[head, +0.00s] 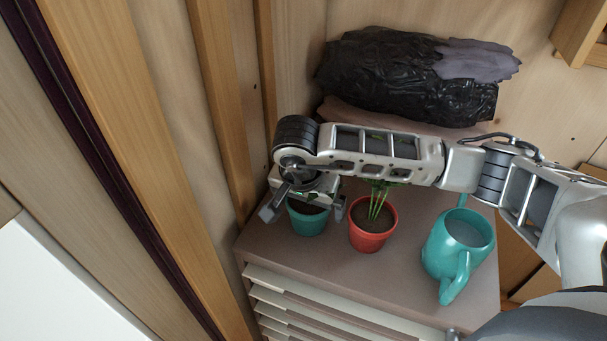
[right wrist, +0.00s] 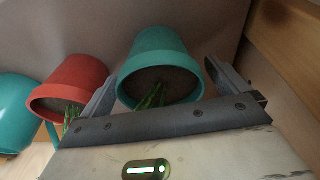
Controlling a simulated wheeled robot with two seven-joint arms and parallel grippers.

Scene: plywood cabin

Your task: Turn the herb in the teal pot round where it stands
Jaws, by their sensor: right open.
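The teal pot (head: 309,224) stands upright on the cabinet top near its left edge; in the head view my gripper hides most of its upper part and the herb. My right gripper (head: 303,212) is open, with one finger on each side of the teal pot. In the right wrist view the teal pot (right wrist: 160,48) sits between the two fingers, with dark soil and the herb's green stems (right wrist: 152,97) at its mouth. I cannot tell whether either finger touches the pot. My left gripper is not in view.
A red pot (head: 372,239) with a green plant stands close right of the teal pot, by one finger. A teal mug-like vessel (head: 458,247) stands farther right on the cabinet top (head: 330,268). The wooden wall is close on the left. A dark wrinkled bundle (head: 400,80) lies behind.

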